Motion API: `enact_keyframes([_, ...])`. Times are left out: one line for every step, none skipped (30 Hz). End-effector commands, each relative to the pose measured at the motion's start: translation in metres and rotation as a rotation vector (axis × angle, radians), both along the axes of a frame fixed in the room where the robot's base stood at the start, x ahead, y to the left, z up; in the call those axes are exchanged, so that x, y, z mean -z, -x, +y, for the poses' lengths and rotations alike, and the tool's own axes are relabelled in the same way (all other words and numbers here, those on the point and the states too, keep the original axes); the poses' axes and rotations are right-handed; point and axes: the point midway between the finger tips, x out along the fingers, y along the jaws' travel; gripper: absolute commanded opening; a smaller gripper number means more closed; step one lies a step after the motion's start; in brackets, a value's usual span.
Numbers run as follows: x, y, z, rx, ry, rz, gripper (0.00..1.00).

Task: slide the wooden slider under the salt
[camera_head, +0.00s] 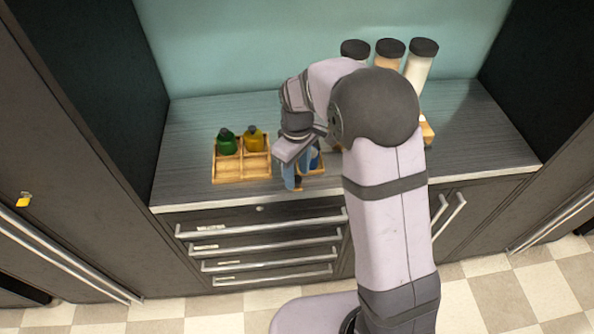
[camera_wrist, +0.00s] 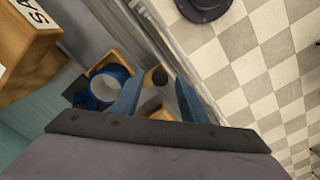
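My gripper (camera_wrist: 159,82) points down over the front edge of the counter, its two blue fingers spread apart. In the head view my gripper (camera_head: 293,184) is by the counter front, partly hidden by my arm. A wooden block (camera_wrist: 28,45) at upper left bears a cut-off label reading "SA", probably salt. In the head view three black-lidded containers (camera_head: 390,47) stand behind my arm; which holds salt is unclear.
A wooden tray (camera_head: 240,180) holds a green bottle (camera_head: 227,143) and a yellow bottle (camera_head: 254,140). A blue-rimmed cup (camera_wrist: 108,80) sits left of the fingers in the wrist view. Drawer handles (camera_head: 262,231) project below the counter. The counter's left end is clear.

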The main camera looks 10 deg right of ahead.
Motion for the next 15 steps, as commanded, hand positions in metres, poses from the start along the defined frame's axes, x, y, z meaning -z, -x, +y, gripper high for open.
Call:
enact_keyframes([0.0030, 0.0006, -0.0001, 0.000, 0.001, 0.002, 0.40])
enact_keyframes([0.0047, 0.0004, -0.0001, 0.000, 0.000, 0.001, 0.40])
enact_keyframes([0.0063, 0.0003, 0.0000, 0.000, 0.001, 0.001, 0.40])
enact_keyframes([0.0072, 0.0004, -0.0001, 0.000, 0.000, 0.000, 0.40])
enact_keyframes([0.0078, 0.0003, 0.0000, 0.000, 0.000, 0.000, 0.40])
enact_keyframes([0.0084, 0.0003, 0.0000, 0.000, 0.000, 0.000, 0.40])
enact_keyframes([0.0086, 0.0003, 0.0000, 0.000, 0.000, 0.000, 0.40])
enact_keyframes([0.0088, 0.0002, -0.0001, 0.000, 0.000, 0.000, 0.40])
enact_keyframes([0.0088, 0.0002, -0.0001, 0.000, 0.000, 0.000, 0.40])
enact_keyframes([0.0088, 0.0002, -0.0001, 0.000, 0.000, 0.000, 0.40])
enact_keyframes([0.0088, 0.0002, -0.0001, 0.000, 0.000, 0.000, 0.40])
enact_keyframes([0.0088, 0.0002, -0.0001, 0.000, 0.000, 0.000, 0.40])
enact_keyframes([0.0087, 0.0002, -0.0001, 0.000, 0.000, 0.000, 0.35])
enact_keyframes([0.0087, 0.0002, -0.0001, 0.000, 0.000, 0.000, 0.28])
enact_keyframes([0.0087, 0.0002, -0.0001, 0.000, 0.000, 0.000, 0.18])
